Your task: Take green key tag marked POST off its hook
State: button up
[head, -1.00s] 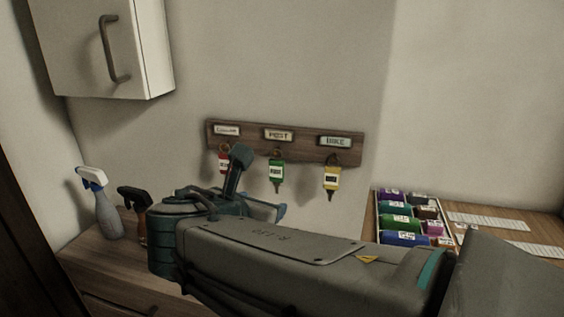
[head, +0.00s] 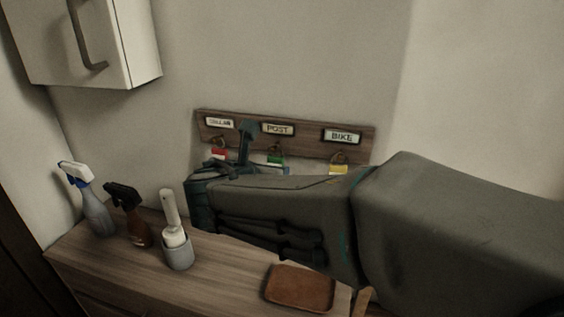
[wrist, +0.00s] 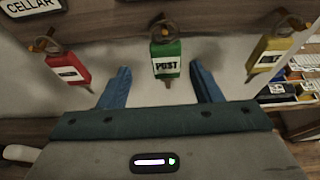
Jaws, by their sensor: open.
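The green key tag (wrist: 166,58) marked POST hangs from its hook in the wrist view, upright, with its ring at the top. In the head view its upper part (head: 275,158) shows under the POST label (head: 277,129), and my arm hides the rest. My gripper (wrist: 164,80) is open, its two blue fingers apart on the left and right of the green tag's lower part. The fingers appear clear of the tag, with nothing held. How far the tag reaches in depth between them is hard to tell.
The red tag (wrist: 67,69) hangs left and the yellow tag (wrist: 269,54) right, each near a finger. The wooden hook board (head: 300,145) is on the wall. Spray bottles (head: 90,200), a brush holder (head: 177,250) and a brown tray (head: 300,288) stand on the counter below.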

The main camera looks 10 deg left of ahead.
jog(key=x, duration=0.5)
jog(key=shift+w+d+p, duration=0.15)
jog(key=shift+d+p, duration=0.25)
jog(key=shift+c, duration=0.4)
grip_shut()
jog(key=shift+r, duration=0.1)
